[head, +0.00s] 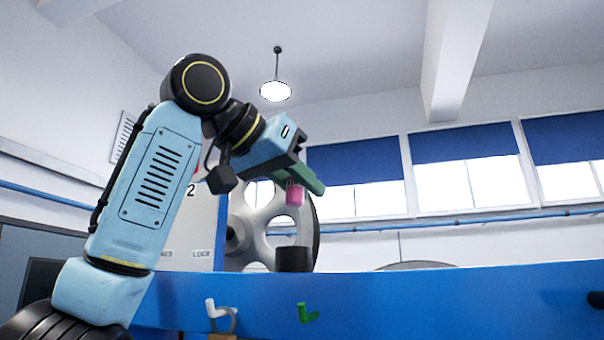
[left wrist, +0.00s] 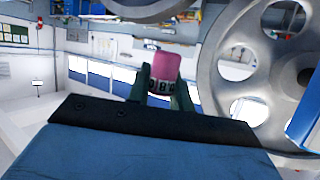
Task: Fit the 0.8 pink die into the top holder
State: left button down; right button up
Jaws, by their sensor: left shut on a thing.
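The pink die (head: 295,194) is a small cylinder held in my left gripper (head: 303,183), whose green fingers are shut on it. In the left wrist view the pink die (left wrist: 166,66) sticks out between the fingertips of my left gripper (left wrist: 163,85). My right gripper is not in view.
A large grey spoked pulley wheel (head: 268,215) stands close behind the gripper; it also fills the right of the left wrist view (left wrist: 230,70). A blue machine front (head: 420,295) spans the bottom, with a white hook-shaped handle (head: 211,308) and a green one (head: 308,314).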

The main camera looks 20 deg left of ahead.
aim_at(287, 200)
pick_arm(q)
jog(key=f, duration=0.2)
jog(key=shift+w+f, duration=0.2)
jog(key=shift+f, duration=1.2)
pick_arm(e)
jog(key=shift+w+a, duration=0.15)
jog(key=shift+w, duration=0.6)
pick_arm(q)
jog(key=shift+s+f, duration=0.15)
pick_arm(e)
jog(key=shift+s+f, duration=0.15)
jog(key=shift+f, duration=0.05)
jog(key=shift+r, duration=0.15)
pick_arm(q)
jog(key=shift+f, duration=0.15)
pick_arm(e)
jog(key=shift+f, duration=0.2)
